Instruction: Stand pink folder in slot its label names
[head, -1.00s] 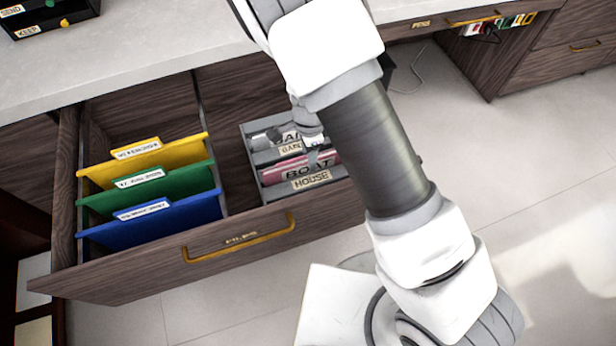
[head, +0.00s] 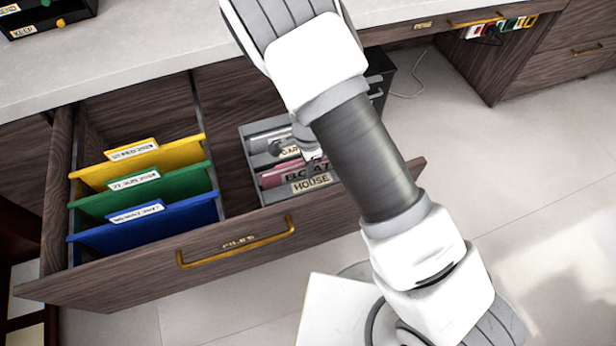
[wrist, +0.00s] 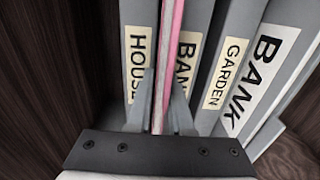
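The pink folder (head: 271,178) is in the grey sorter (head: 248,158) inside the open drawer. It bears a large label that seems to read BOAT. In the wrist view the pink folder (wrist: 170,35) shows edge-on, between the panel labelled HOUSE (wrist: 138,62) and a panel whose label starts with BA (wrist: 185,58), partly hidden by a finger. A GARDEN label (wrist: 226,72) is on the panel further right. My gripper (wrist: 163,95) has its fingers close on both sides of the folder, apparently shut on it. How deep the folder sits cannot be told.
A grey file with a large BANK label (wrist: 262,75) stands at the sorter's right in the wrist view. Yellow (head: 180,158), green (head: 190,183) and blue (head: 195,212) dated dividers fill the drawer's left.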

